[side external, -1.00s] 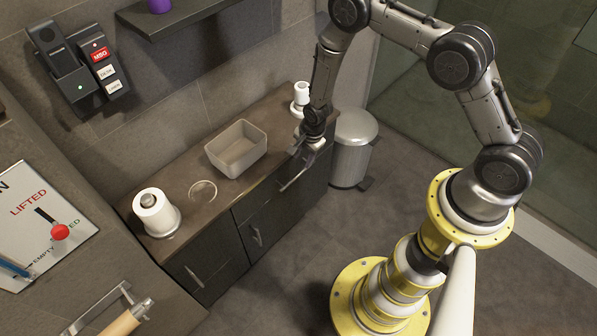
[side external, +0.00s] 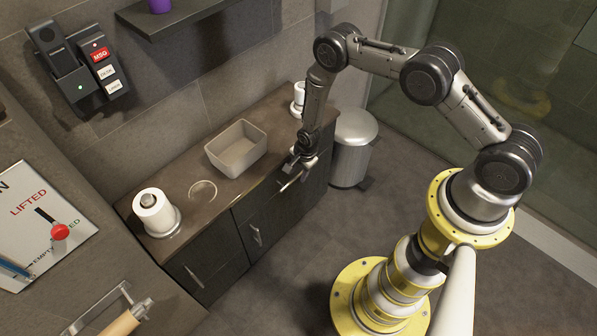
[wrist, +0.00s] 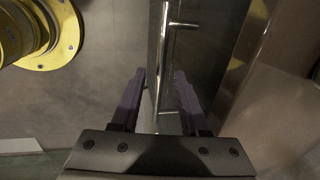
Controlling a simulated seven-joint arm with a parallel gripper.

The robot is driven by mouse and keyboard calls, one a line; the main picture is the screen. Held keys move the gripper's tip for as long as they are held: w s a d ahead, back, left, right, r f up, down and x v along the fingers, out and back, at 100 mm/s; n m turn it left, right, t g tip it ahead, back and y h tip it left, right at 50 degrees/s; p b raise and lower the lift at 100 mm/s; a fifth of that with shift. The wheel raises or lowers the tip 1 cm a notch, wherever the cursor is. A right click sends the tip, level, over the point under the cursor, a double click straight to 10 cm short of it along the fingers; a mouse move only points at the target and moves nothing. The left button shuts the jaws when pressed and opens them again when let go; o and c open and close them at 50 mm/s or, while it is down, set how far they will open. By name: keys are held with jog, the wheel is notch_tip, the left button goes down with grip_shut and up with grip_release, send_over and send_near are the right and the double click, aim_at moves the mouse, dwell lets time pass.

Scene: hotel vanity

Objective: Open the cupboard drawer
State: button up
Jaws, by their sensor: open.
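The wooden-topped cupboard (side external: 182,191) has dark fronts with metal bar handles and stands along the wall in the side view. My gripper (side external: 287,183) is at the right part of its front, just below the top edge. In the wrist view, my gripper (wrist: 159,73) is open, with its two dark fingers on either side of a shiny bar handle (wrist: 163,60) fixed to a dark front (wrist: 205,60). The handle runs lengthwise between the fingers, and neither finger clearly touches it. My gripper hides this handle in the side view. The drawer looks closed.
A beige open bin (side external: 237,150), a paper roll on a holder (side external: 155,212) and a white bottle-like item (side external: 299,97) stand on the cupboard top. A metal pedal bin (side external: 352,148) stands close to the cupboard's right end. The floor (side external: 300,265) before the cupboard is clear.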

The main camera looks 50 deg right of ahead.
grip_shut()
dwell(1.3)
